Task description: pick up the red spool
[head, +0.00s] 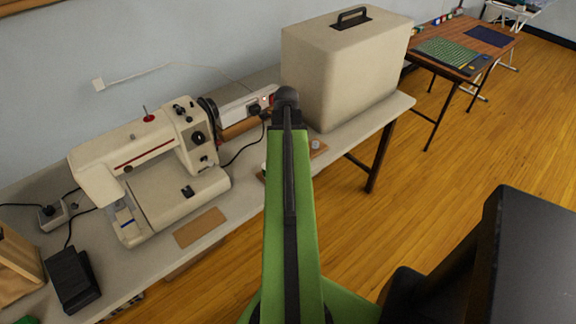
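My green arm reaches forward through the middle of the head view, over the near edge of the grey table (250,190). My gripper at its far end is not visible, so I cannot tell what it is near or holds. A small red round piece (149,118) sits at the foot of a pin on top of the cream sewing machine (165,195). I cannot tell if it is a spool. A bit of red also shows beside my arm's end, partly hidden. Several small coloured items (443,19) stand at the back of the far brown table (480,38), too small to identify surely.
A large beige case (340,75) with a black handle stands on the grey table's right end. A black pedal (73,278), a brown card (199,227) and cables lie around the sewing machine. A green cutting mat (447,52) lies on the far table. Wooden floor is clear at right.

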